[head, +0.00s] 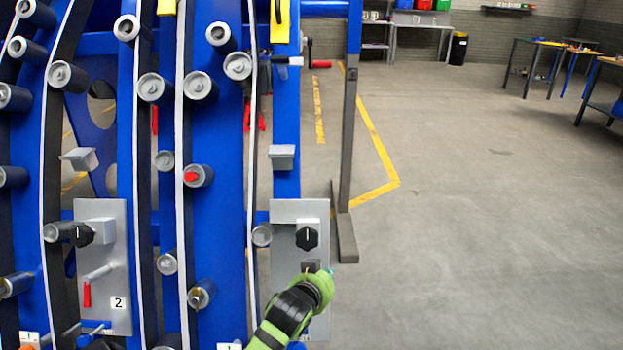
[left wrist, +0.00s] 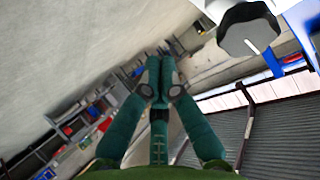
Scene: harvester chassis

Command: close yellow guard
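A yellow piece with a dark handle (head: 280,22), likely the yellow guard, is on the blue chassis at the top edge of the head view. Its upper part is cut off, so I cannot tell how far it is open. A second yellow piece (head: 166,6) shows further left. My left gripper (head: 326,276) is low in front of the right grey panel (head: 285,212), well below the yellow pieces. In the left wrist view its green fingers (left wrist: 160,76) meet at the tips with nothing seen between them. My right gripper is not in view.
A black knob (head: 306,238) sits on the panel just above my left gripper; a dark knob also shows in the left wrist view (left wrist: 250,32). Grey rollers (head: 152,88) stick out of the chassis. A grey post (head: 348,140) stands behind. The floor (head: 480,200) at right is clear.

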